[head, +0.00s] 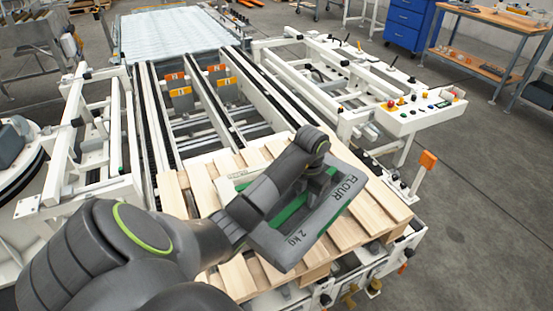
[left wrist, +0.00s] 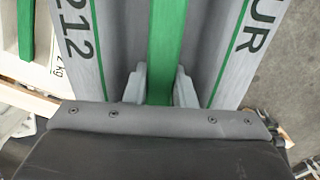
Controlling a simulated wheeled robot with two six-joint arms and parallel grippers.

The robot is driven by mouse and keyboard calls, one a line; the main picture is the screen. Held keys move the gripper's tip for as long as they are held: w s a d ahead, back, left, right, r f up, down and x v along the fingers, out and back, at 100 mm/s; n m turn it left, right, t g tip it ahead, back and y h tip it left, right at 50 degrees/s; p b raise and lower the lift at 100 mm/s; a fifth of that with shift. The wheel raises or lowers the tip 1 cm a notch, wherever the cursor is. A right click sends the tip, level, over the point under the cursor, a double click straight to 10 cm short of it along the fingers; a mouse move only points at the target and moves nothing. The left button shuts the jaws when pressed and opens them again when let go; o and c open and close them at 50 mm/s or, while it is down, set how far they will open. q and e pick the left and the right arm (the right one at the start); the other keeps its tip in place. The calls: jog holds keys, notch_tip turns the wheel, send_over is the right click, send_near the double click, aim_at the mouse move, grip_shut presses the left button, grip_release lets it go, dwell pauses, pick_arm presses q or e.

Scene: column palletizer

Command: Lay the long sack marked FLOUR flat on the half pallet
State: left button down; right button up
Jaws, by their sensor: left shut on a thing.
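The long grey sack marked FLOUR (head: 318,222) has a green band and "2 kg" lettering. My left gripper (head: 315,182) is shut on it near its middle. The sack also fills much of the left wrist view (left wrist: 222,50), with the fingers on either side of the green band. In the head view it lies slantwise over the wooden half pallet (head: 383,196); I cannot tell whether it touches the slats. My left arm hides part of the sack and pallet. My right gripper is not in view.
Another pale sack with a green band (head: 240,180) lies on the pallet left of the held one, partly behind my arm. It also shows in the left wrist view (left wrist: 38,45). A conveyor frame (head: 215,95) runs behind the pallet; a control panel (head: 420,108) stands right.

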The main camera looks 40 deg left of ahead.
aim_at(305, 206)
pick_arm(q)
jog(key=f+m, duration=0.1)
jog(key=m+b, duration=0.1)
jog(key=m, duration=0.1)
jog(key=shift+w+f, duration=0.1)
jog(key=shift+f, duration=0.25)
jog(key=shift+f+m+b, duration=0.3)
jog(key=shift+m+b, duration=0.25)
jog(key=shift+m, duration=0.15)
notch_tip(305, 206, down, 2)
jog(key=shift+f+b, duration=0.1)
jog(key=shift+b, duration=1)
notch_tip(305, 206, down, 3)
jog(key=shift+f+b, duration=0.1)
jog(key=shift+b, duration=1.05)
jog(key=shift+f+p, duration=0.15)
jog(key=shift+p, duration=0.15)
jog(key=shift+f, duration=2.1)
